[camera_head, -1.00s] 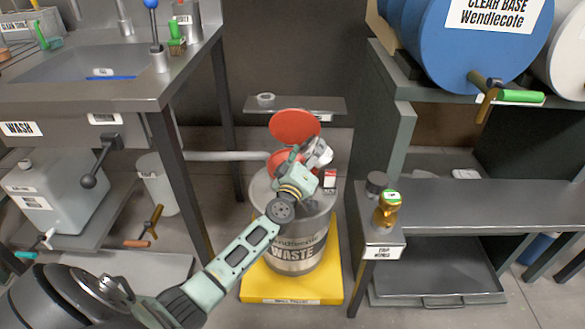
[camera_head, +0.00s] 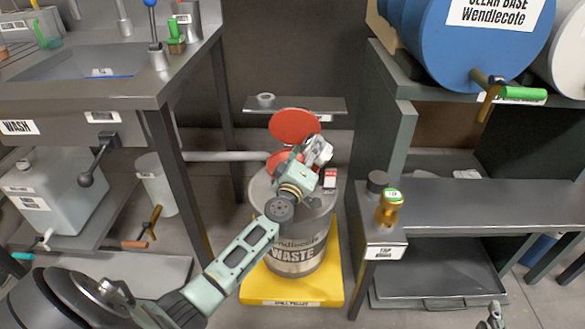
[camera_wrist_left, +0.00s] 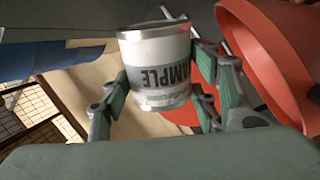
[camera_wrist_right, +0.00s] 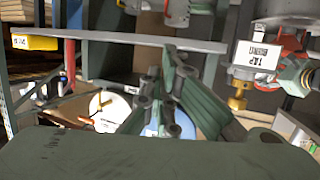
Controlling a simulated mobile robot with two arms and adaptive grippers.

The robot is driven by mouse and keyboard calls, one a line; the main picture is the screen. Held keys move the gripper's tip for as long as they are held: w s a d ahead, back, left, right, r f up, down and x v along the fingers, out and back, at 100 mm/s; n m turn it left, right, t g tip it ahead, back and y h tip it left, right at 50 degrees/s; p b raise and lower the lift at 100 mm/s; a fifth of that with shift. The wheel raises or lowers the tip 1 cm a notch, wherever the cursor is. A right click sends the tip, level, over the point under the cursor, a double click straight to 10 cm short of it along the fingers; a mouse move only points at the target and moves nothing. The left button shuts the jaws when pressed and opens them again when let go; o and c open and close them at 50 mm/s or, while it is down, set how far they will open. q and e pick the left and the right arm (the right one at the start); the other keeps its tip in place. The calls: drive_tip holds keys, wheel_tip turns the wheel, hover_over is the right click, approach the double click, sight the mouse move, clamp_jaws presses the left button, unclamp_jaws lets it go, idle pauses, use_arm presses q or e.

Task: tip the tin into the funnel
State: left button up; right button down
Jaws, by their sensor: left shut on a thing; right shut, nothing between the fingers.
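My left gripper (camera_head: 312,160) is shut on a white and silver tin (camera_head: 320,150), held above the waste drum. In the left wrist view the tin (camera_wrist_left: 158,75) sits between both fingers, its label partly reading "SAMPLE". The red funnel (camera_head: 279,158) sits on the drum, partly hidden by my gripper, with a raised round red lid (camera_head: 294,125) behind it. Red round parts show beside and behind the tin in the left wrist view; the tin's contents are hidden. My right gripper (camera_head: 496,312) is shut and empty at the bottom right, its fingers together in its wrist view.
The waste drum (camera_head: 297,258) stands on a yellow spill pallet (camera_head: 250,288). A wash bench (camera_head: 105,92) is at left. At right a stand holds a brass tap (camera_head: 389,210) and a dark cup (camera_head: 377,181). A small shelf (camera_head: 325,104) is behind the lid.

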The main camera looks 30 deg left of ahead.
use_arm(q)
drive_tip(key=shift+r+n+b, duration=0.2)
drive_tip(key=shift+n+b, duration=0.25)
drive_tip(key=shift+n, duration=0.15)
drive_tip(key=shift+f, duration=0.1)
drive_tip(key=shift+a+f+n+b, duration=0.1)
drive_tip(key=shift+f+n+b, duration=0.05)
drive_tip(key=shift+n+b, duration=0.45)
drive_tip(key=shift+f+y+b, duration=0.15)
drive_tip(key=shift+y+b, duration=0.15)
drive_tip(key=shift+b, duration=0.2)
drive_tip(key=shift+a+f+n+b, duration=0.1)
drive_tip(key=shift+n+b, duration=0.25)
drive_tip(key=shift+n, duration=0.15)
use_arm(e)
wheel_tip(320, 180, up, 17)
drive_tip(key=s+a+t+y, duration=0.1)
drive_tip(key=s+t+y, duration=0.1)
drive_tip(key=t, duration=0.8)
drive_tip(key=shift+s+a+r+y, duration=0.2)
drive_tip(key=shift+s+a+y, duration=0.2)
drive_tip(key=shift+y, duration=0.4)
use_arm(q)
drive_tip(key=shift+s+a+n, duration=0.25)
drive_tip(key=shift+a+n, duration=0.45)
drive_tip(key=shift+n, duration=0.3)
use_arm(e)
drive_tip(key=shift+w+f+g, duration=0.6)
drive_tip(key=shift+w+f, duration=0.2)
drive_tip(key=shift+f, duration=0.25)
